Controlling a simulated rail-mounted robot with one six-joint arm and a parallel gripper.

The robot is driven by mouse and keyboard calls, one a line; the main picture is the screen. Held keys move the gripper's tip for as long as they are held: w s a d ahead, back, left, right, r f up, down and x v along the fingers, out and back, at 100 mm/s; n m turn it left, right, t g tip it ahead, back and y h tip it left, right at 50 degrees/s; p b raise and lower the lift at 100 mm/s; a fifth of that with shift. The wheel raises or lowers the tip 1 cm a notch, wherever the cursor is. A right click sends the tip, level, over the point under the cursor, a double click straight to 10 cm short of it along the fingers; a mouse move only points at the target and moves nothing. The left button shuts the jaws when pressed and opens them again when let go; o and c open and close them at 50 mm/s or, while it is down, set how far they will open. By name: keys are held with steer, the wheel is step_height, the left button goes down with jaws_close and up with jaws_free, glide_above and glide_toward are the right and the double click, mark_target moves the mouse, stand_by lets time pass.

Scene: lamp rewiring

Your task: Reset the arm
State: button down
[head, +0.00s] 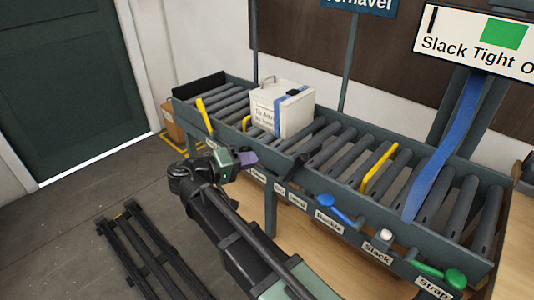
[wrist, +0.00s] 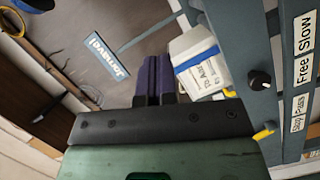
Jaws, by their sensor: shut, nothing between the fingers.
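My gripper (head: 244,158) shows in the head view at the end of my arm, in front of the roller conveyor's near side. Its purple fingers are shut together with nothing between them. In the wrist view the shut fingers (wrist: 153,76) point away from the camera, beside a white box (wrist: 197,62) with a blue strap. I cannot see the fingers touching the box or the conveyor.
The white box (head: 283,108) sits on the rollers of the conveyor (head: 325,152). Yellow levers (head: 380,167), a blue handle (head: 324,200) and a green handle (head: 455,278) stick out. A blue strap (head: 445,150) hangs at right. Black rails (head: 150,258) lie on the floor, left.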

steer(key=shift+s+a+r, duration=0.1)
steer(key=shift+s+a, duration=0.3)
steer(key=shift+a, duration=0.15)
steer(key=s+d+f+n+g+y+p, duration=0.1)
steer(key=s+d+f+g+y+p, duration=0.2)
steer(key=d+y, duration=0.15)
steer(key=s+d+f+n+g+y+p, duration=0.1)
steer(key=s+d+f+g+y+p, duration=0.1)
steer(key=d+f+g+y+p, duration=0.3)
steer(key=s+d+r+m+y+p, duration=0.2)
steer(key=d+r+p, duration=0.1)
steer(key=d, duration=0.6)
steer(key=s+d+r+m+g+y+p, duration=0.1)
steer(key=s+d+r+m+y+p, duration=0.1)
steer(key=d, duration=0.8)
step_height(320, 180, up, 3)
steer(key=shift+f+m+g+p, duration=0.1)
steer(key=shift+m+g+p, duration=0.3)
steer(key=shift+p, duration=0.75)
